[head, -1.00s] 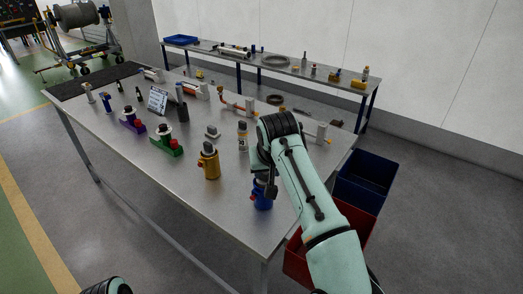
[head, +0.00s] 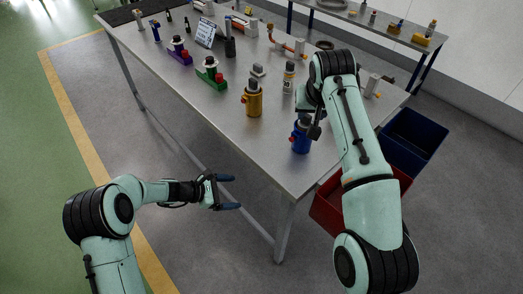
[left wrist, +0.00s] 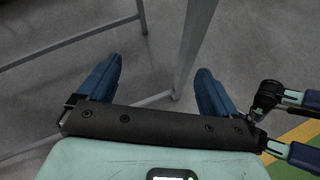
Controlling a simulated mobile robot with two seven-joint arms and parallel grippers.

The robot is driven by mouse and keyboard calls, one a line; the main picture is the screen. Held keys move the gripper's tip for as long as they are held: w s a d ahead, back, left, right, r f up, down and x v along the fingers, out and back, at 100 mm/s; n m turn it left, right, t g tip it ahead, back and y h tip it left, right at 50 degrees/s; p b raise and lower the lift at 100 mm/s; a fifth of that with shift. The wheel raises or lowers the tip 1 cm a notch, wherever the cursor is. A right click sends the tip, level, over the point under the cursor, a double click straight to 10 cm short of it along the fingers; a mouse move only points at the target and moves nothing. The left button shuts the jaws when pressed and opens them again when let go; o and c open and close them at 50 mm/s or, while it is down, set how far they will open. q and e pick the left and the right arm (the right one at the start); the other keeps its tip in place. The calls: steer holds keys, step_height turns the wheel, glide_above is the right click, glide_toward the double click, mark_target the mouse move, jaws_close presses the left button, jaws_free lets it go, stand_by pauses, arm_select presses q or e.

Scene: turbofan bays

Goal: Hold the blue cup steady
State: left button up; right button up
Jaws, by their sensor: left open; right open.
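The blue cup (head: 301,139) stands upright near the front corner of the metal table in the head view, with a red part on its left side and a grey piece in its top. My right gripper (head: 311,118) is just above and beside the cup's top. It is open, but its fingers are partly hidden, and I cannot tell whether they touch anything. My left gripper (head: 229,192) is open and empty, off the table's front edge and lower left of the cup. In the left wrist view its two blue fingers (left wrist: 157,80) are spread apart over floor and table legs.
The metal table (head: 205,105) also holds a yellow cup (head: 252,99), a white bottle (head: 289,77), a green holder (head: 210,80) and a purple holder (head: 180,54). A red bin (head: 327,211) and a dark blue bin (head: 414,139) stand at the right. The floor at the left is clear.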

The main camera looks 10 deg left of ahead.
arm_select(q)
steer(key=w+a+r+n+t+h, duration=0.1)
steer(key=w+r+t, duration=0.1)
steer(key=r, duration=0.3)
steer(key=w+a+r+t, duration=0.1)
steer(key=w+r, duration=0.2)
steer(key=r, duration=0.2)
steer(key=n+t+h, duration=0.1)
steer(key=n+h, duration=0.1)
steer(key=h, duration=0.2)
glide_toward(301, 137)
steer(key=a+f, duration=0.3)
steer(key=shift+w, duration=0.25)
steer(key=shift+d+r, duration=0.1)
steer(key=shift+d, duration=0.25)
steer(key=x, duration=1.3)
steer(key=shift+w, duration=0.2)
steer(key=c, duration=1.2)
arm_select(e)
steer(key=shift+o, duration=0.4)
